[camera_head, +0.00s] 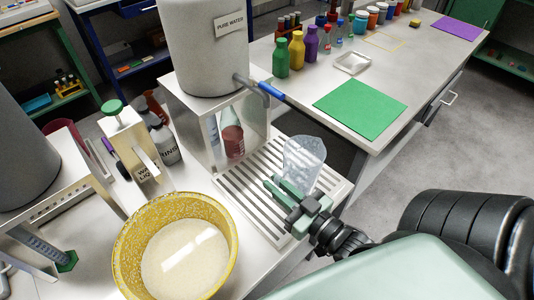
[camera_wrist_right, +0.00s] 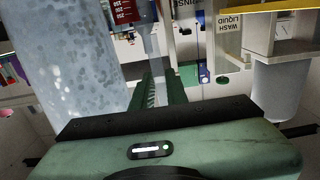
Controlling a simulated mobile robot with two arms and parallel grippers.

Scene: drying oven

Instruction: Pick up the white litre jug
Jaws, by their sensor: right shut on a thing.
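The white litre jug (camera_head: 303,158) is translucent and stands over the slatted white drip tray (camera_head: 225,178), near its right side; I cannot tell whether it touches the slats. My right gripper (camera_head: 279,192) is at the near side of the jug and shut on it. In the right wrist view the jug's frosted body (camera_wrist_right: 65,70) fills the left side. A pale strip, seemingly its handle, lies between the green fingers (camera_wrist_right: 160,92). My left gripper is not in view.
A large grey pure water tank (camera_head: 205,45) with a blue-handled tap (camera_head: 270,91) stands behind the tray. A yellow speckled bowl (camera_head: 125,255) is at the front left. A green mat (camera_head: 360,108) and several bottles are on the right bench.

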